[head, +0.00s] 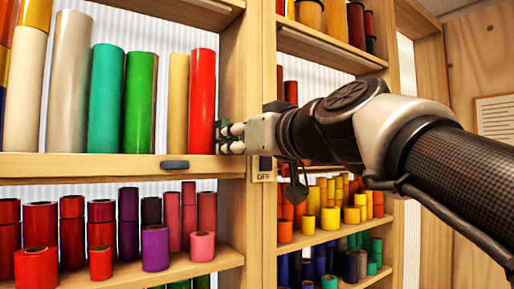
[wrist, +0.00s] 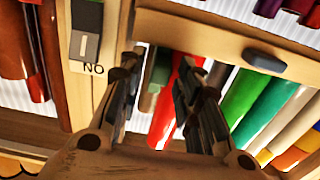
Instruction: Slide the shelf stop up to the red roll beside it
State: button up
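The red roll (head: 202,100) stands upright at the right end of the upper left row, beside a tan roll (head: 178,103). In the wrist view the red roll (wrist: 165,118) shows between my fingers, beyond them. A small dark grey piece, seemingly the shelf stop (head: 174,165), sits on the shelf's front edge, below and slightly left of the red roll. It also shows in the wrist view (wrist: 264,62), clear of my fingers. My gripper (head: 224,138) is open and appears empty, at the red roll's lower right. I cannot tell whether it touches the roll.
A wooden post (head: 262,215) with a switch (head: 265,167) stands close to my gripper; the switch also shows in the wrist view (wrist: 86,33). Green rolls (head: 106,98) stand farther left. Lower shelves hold several short coloured rolls. My arm extends to the right.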

jog(key=b+v, duration=0.4)
jog(key=v, duration=0.4)
jog(key=shift+s, duration=0.15)
jog(key=shift+d+f, duration=0.1)
dwell(0.5)
